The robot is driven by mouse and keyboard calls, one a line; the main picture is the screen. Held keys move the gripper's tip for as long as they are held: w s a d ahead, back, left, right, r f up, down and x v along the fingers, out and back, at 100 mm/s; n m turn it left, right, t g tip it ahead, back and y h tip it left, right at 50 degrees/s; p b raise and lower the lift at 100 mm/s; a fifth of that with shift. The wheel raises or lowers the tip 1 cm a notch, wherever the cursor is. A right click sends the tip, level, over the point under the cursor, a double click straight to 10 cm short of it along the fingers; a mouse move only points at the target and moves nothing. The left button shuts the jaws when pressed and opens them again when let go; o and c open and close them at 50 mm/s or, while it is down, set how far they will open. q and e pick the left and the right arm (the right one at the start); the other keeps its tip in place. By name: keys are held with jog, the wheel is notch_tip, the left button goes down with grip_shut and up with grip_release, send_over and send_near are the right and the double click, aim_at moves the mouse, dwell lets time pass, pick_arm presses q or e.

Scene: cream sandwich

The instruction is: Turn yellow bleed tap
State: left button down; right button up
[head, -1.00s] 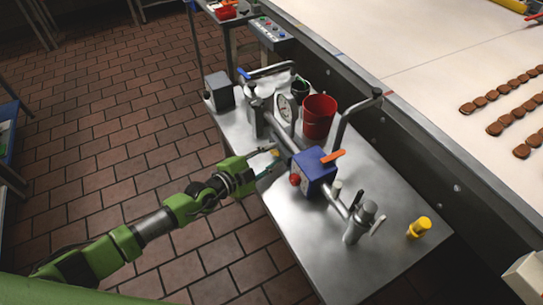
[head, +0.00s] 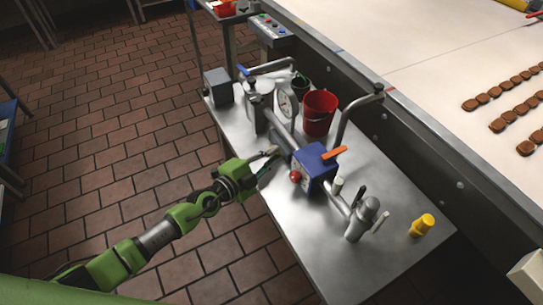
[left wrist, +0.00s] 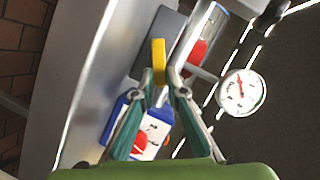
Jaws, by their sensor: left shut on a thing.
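The yellow bleed tap (left wrist: 158,58) shows in the left wrist view as a short yellow lever at my fingertips. My left gripper (left wrist: 160,88) is shut on it, with a fingertip to either side of the lever's near end. In the head view my left gripper (head: 271,163) is at the near side of the pipework, left of the blue box (head: 316,166); the yellow lever cannot be made out there. The blue box, with a red knob (head: 294,176) and an orange lever (head: 334,153), sits on the pipe. My right gripper is not in view.
The pipework stands on a steel table (head: 290,220). A pressure gauge (head: 287,104), a red bucket (head: 318,113) and a grey box (head: 218,88) stand behind. A yellow object (head: 422,225) is at the right. A conveyor (head: 430,60) borders the far side.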

pick_arm(q)
jog(key=f+m+b, duration=0.1)
jog(key=b, duration=0.1)
jog(key=m+t+b, duration=0.1)
jog(key=b, duration=0.1)
jog(key=shift+s+d+f, duration=0.15)
jog(key=shift+s+f, duration=0.05)
jog(key=shift+f, duration=0.15)
jog(key=shift+r+m+b, duration=0.1)
jog(key=shift+m+b, duration=0.4)
